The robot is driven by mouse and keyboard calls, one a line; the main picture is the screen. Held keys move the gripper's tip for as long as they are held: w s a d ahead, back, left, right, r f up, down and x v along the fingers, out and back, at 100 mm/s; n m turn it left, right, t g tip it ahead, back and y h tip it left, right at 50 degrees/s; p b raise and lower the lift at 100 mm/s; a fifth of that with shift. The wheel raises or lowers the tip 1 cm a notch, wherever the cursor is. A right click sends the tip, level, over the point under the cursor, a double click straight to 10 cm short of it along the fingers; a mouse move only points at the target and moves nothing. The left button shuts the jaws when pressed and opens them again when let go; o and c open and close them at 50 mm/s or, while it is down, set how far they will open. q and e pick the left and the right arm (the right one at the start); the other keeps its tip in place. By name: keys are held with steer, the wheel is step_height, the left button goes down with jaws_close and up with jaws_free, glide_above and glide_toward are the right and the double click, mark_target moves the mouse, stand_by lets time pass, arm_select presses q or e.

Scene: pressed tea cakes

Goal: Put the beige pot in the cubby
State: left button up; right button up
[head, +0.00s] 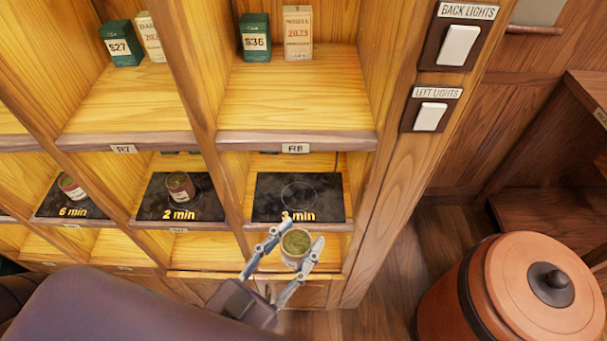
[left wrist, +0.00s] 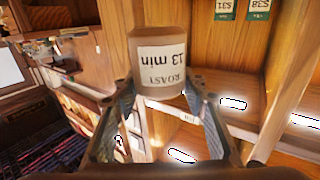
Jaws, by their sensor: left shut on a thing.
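The beige pot (head: 294,247) has green contents and is held upright between the fingers of my left gripper (head: 300,235). In the left wrist view the pot (left wrist: 160,55) shows a white label with "ROAST" and a time in minutes, upside down. The gripper is shut on it, in front of and below the cubby with the "3 min" mat (head: 264,207). That dark mat has an empty ring marked on it, and nothing stands there. My right gripper is not in view.
Neighbouring cubbies hold a pot on the "2 min" mat (head: 150,205) and another on the "6 min" mat (head: 52,207). A shelf edge labelled R8 (head: 340,141) runs above. A large orange-brown lidded vessel (head: 440,312) stands at the lower right.

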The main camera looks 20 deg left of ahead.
arm_select(q)
steer(key=w+a+p, duration=0.2)
steer(key=w+a, duration=0.1)
steer(key=w, duration=0.6)
steer(key=w+a+p, duration=0.2)
steer(key=w, duration=0.7)
step_height(320, 180, down, 6)
steer(key=shift+w+a+f+b, duration=0.1)
steer(key=shift+w+a+b, duration=0.05)
steer(key=shift+b, duration=0.2)
steer(key=shift+w+f, duration=0.15)
steer(key=shift+f, duration=0.15)
steer(key=shift+f, duration=0.65)
steer(key=o, duration=1.3)
